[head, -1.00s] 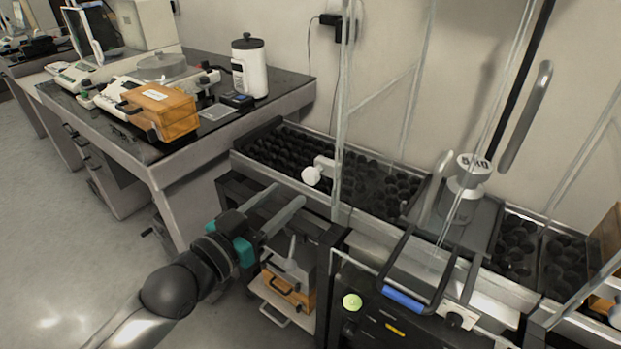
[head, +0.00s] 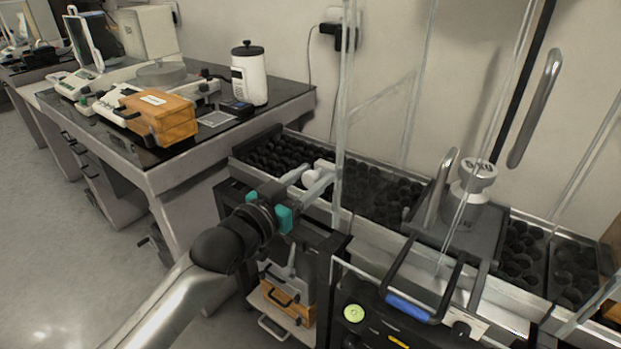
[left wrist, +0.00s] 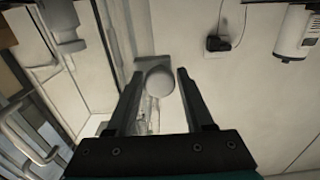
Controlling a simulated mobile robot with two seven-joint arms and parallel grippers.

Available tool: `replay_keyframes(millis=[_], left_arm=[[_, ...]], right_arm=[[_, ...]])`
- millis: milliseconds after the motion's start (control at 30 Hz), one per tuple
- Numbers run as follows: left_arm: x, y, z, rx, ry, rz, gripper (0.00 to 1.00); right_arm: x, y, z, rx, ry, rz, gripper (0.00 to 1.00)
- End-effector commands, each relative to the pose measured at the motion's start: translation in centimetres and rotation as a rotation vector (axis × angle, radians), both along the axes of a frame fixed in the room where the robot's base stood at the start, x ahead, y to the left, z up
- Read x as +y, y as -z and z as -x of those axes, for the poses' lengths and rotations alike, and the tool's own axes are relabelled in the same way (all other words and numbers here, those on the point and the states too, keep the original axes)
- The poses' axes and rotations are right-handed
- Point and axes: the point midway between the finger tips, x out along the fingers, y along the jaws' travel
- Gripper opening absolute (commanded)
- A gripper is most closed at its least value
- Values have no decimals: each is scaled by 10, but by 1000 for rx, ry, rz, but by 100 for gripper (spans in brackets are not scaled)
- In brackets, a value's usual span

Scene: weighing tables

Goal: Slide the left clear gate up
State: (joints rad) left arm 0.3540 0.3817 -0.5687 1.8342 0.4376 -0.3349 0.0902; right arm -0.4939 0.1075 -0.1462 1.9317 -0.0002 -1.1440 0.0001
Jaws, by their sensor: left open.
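The left clear gate (head: 346,110) stands upright at the left side of the weighing case in the head view. A round white knob (head: 311,177) on a pale block sticks out at its left edge. My left gripper (head: 317,179) is open, its two fingers reaching to either side of the knob. In the left wrist view the knob (left wrist: 160,82) lies between the open fingertips, with a gap visible on each side. Contact is not visible. My right gripper is not in view.
Black trays of round wells (head: 380,190) lie behind the gate. A metal weight (head: 472,180) stands on the plate to the right. A cabinet with handles (head: 400,310) is in front. A side table (head: 130,165) at left holds an orange case (head: 160,115).

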Motion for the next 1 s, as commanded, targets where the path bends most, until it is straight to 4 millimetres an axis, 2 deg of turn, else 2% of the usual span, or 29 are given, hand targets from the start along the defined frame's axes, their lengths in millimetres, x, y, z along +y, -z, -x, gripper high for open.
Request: replay_keyframes(millis=[67,500,1000], left_arm=[[0,0,0,0,0,0,51],[0,0,0,1,0,1,2],[0,0,1,1,0,1,0]], right_arm=[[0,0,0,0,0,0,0],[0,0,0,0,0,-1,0],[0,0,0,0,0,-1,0]])
